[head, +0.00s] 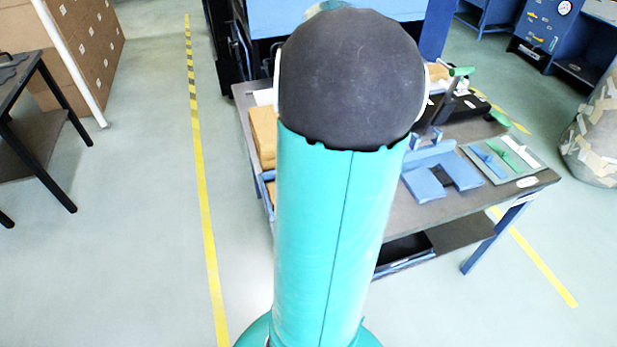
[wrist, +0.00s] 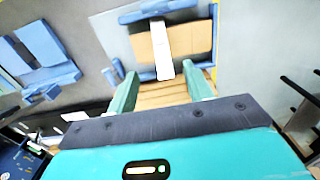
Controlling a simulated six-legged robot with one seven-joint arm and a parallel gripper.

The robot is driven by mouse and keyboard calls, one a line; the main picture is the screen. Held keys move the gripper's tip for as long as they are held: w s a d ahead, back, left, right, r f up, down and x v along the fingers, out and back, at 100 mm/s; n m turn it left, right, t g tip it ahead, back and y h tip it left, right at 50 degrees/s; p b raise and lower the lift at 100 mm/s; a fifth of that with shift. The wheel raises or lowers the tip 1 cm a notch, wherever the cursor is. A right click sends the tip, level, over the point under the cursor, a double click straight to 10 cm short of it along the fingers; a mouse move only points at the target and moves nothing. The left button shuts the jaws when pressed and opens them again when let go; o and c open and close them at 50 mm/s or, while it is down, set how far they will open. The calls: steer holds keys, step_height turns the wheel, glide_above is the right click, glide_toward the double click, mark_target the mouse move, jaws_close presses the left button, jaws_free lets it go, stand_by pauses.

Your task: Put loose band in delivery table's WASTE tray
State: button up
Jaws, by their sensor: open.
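My gripper (wrist: 154,78) shows in the wrist view with its two green fingers apart and nothing clearly held between them. I cannot tell if this strip is the loose band. More tan layers show between the fingers. The delivery table (head: 471,208) seems to be the grey-topped one in the head view. No WASTE label is readable. My arm hides the table's middle.
A blue fixture (head: 424,184) and a grey board with coloured tools (head: 503,160) sit on the table's right side. Tan blocks (head: 263,134) stand at its left edge. Floor left of the table is clear.

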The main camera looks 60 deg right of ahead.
step_height(320, 180, down, 14)
steer(key=shift+s+a+r, duration=0.15)
steer(key=shift+r, duration=0.05)
jaws_close()
stand_by(0.5)
steer(key=shift+r, duration=0.15)
